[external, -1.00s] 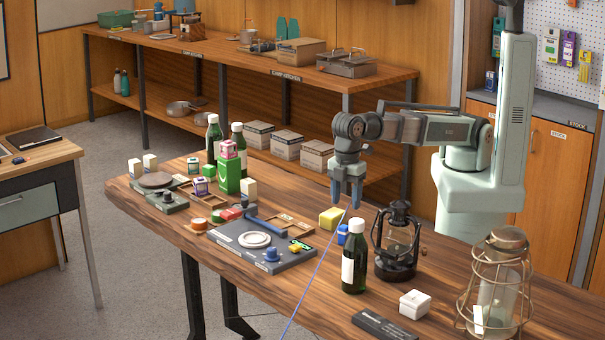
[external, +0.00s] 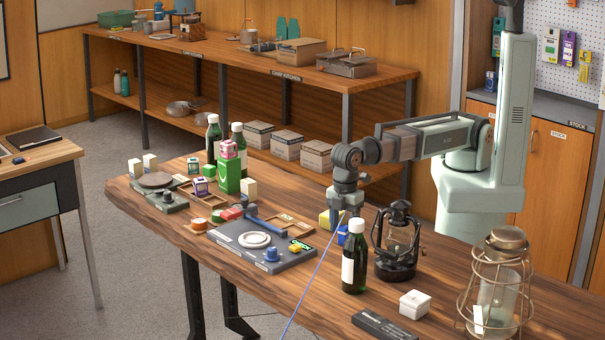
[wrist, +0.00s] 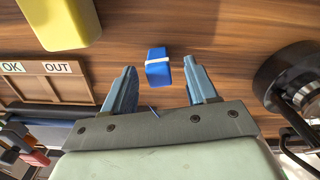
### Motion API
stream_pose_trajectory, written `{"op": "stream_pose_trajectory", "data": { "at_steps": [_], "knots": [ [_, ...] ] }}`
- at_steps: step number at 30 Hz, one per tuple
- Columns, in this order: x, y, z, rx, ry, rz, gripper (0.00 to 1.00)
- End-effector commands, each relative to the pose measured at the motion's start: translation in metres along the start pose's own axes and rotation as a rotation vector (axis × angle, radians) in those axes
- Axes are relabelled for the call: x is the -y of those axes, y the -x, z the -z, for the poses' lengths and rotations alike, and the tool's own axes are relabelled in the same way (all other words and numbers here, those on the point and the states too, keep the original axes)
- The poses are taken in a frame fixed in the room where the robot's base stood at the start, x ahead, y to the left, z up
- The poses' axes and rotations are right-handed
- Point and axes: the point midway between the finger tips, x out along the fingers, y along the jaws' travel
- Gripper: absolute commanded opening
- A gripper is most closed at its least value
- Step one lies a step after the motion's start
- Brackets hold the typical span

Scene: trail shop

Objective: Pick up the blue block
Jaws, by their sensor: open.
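The blue block (external: 343,237) is small, with a white band, and stands on the wooden bench left of the dark green bottle. In the wrist view the blue block (wrist: 158,74) shows ahead of the gap between my fingers. My gripper (external: 344,222) is open and points down, low over the bench just above the block; its fingers partly hide the block in the external view. In the wrist view my gripper (wrist: 161,72) has a finger on each side of the block's line and holds nothing. I cannot tell the exact height gap.
A yellow block (external: 324,218) sits close on the left. The green bottle (external: 354,262) and black lantern (external: 396,250) stand close on the right. A grey scale (external: 240,256) and a wooden tray (wrist: 55,80) lie to the left. A thin blue line crosses the bench front.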

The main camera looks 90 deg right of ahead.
Motion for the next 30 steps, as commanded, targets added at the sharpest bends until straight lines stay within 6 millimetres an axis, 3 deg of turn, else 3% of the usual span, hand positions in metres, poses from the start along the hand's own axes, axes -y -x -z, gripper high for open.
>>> {"op": "stream_pose_trajectory", "data": {
  "at_steps": [6,15,30],
  "knots": [
    [-0.001,-0.025,-0.001,0.001,0.000,0.000,0.57],
    [-0.001,-0.029,0.000,-0.001,0.000,0.000,0.57],
    [-0.001,-0.029,0.000,-0.001,0.000,0.000,0.11]
  ]
}}
